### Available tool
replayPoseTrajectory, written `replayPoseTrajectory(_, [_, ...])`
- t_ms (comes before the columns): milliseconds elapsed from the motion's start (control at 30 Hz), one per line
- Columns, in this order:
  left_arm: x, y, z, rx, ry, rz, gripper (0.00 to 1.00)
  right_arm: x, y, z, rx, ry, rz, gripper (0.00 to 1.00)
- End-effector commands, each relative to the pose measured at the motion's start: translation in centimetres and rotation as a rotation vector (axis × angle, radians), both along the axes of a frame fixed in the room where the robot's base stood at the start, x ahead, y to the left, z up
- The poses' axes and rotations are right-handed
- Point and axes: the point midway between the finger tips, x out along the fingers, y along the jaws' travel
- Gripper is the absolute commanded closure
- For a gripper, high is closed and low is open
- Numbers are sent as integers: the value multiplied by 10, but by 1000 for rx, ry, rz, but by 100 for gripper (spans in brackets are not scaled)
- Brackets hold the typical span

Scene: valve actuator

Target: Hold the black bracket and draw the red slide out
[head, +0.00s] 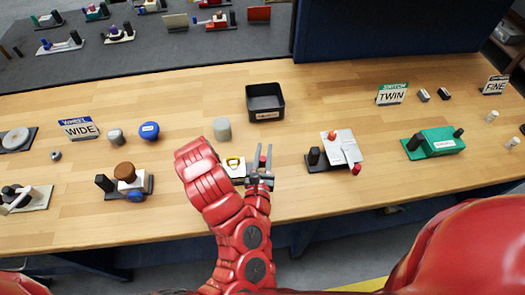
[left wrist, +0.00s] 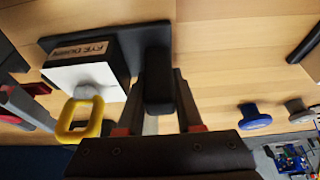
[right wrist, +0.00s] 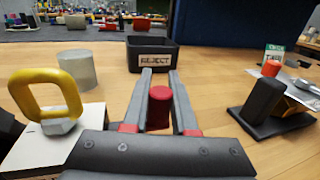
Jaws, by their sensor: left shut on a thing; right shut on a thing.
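In the left wrist view the black bracket's upright post (left wrist: 158,85) rises from a dark base, between the fingers of my left gripper (left wrist: 161,82), which is shut on it. Beside it is a white-fronted block (left wrist: 88,77) with a tan label and a yellow ring (left wrist: 80,122). In the right wrist view my right gripper (right wrist: 160,76) is shut on the red slide's round knob (right wrist: 159,108). The rest of the slide is hidden. The right gripper shows in the head view (head: 261,160). A red arm covers the left gripper and bracket there.
A black bin (head: 265,103) labelled REJECT and a grey cylinder (head: 222,129) stand behind the grippers. A white-and-black fixture (head: 341,148) with red parts stands to the right, a brown-knobbed one (head: 125,173) to the left. Bare wood (head: 300,120) lies between.

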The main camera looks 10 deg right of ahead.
Motion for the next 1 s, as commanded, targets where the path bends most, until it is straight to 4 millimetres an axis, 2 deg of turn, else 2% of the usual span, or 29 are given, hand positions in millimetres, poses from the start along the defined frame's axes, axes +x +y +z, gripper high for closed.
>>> replayPoseTrajectory(33, [-6,-1,-8,1,23,-4,100,0,-4,-1,-1,-2,-2,100])
replayPoseTrajectory(333, [-6,0,-7,3,22,-2,100,0,-10,0,0,-4,-7,100])
replayPoseTrajectory(367, [-6,0,-7,3,22,-1,100,0,-10,0,0,-4,-7,73])
replayPoseTrajectory(533, [-6,1,-7,4,22,-1,100,0,-9,0,0,-3,-6,44])
replayPoseTrajectory(867, [-5,0,-7,2,20,-2,100,-2,-7,-1,0,-2,-1,44])
replayPoseTrajectory(1000, [-5,0,-7,2,19,-2,100,-17,-2,-1,2,-3,0,44])
